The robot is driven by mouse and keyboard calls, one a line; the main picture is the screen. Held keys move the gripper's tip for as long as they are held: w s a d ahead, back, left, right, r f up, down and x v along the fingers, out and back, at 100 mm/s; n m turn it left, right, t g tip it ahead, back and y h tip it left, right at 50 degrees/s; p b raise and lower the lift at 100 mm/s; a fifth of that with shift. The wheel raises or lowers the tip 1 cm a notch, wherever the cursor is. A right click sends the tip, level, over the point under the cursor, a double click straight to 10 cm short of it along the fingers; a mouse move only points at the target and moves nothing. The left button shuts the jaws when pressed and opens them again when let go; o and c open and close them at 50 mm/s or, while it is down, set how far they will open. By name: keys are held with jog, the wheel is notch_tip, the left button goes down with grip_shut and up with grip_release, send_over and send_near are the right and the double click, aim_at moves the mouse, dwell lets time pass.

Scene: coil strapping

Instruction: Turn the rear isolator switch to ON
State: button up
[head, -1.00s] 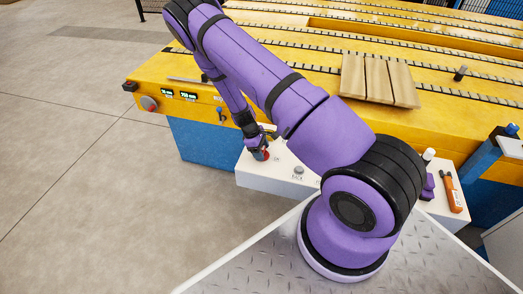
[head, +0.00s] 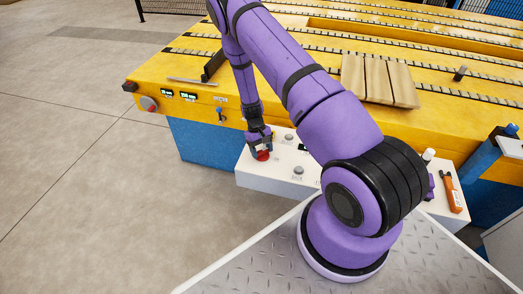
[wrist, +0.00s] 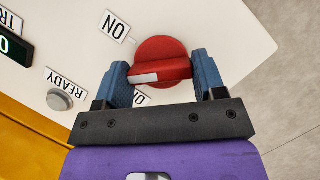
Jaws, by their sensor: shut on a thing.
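The isolator switch is a red rotary knob (wrist: 162,48) with a raised bar handle on a white panel (wrist: 225,22). A white mark on the handle's left end points left in the wrist view, between the ON label (wrist: 115,25) and another label (wrist: 140,98) partly hidden by my gripper. My gripper (wrist: 161,68) is shut on the handle, one blue finger at each end. In the head view the red knob (head: 263,156) sits at the left end of the white control box, with my gripper (head: 259,146) over it.
A grey button (wrist: 60,100) marked READY and a dark display (wrist: 12,46) are near the knob. The white box (head: 280,182) stands against the yellow conveyor table (head: 300,75). Wooden boards (head: 380,80) lie on the table. An orange tool (head: 452,192) lies at right. Floor at left is clear.

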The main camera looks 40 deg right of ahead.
jog(key=m, duration=0.2)
jog(key=m+y, duration=0.1)
jog(key=m, duration=0.1)
jog(key=shift+d+m+t+y, duration=0.1)
jog(key=shift+m+t+y, duration=0.2)
jog(key=shift+t, duration=0.1)
jog(key=shift+m+t+y, duration=0.5)
jog(key=shift+m+y, duration=0.2)
jog(key=shift+m, duration=1.6)
jog(key=o, duration=0.9)
jog(key=v, duration=1)
jog(key=shift+d+r, duration=0.2)
jog(key=shift+r, duration=0.15)
jog(key=shift+r, duration=0.1)
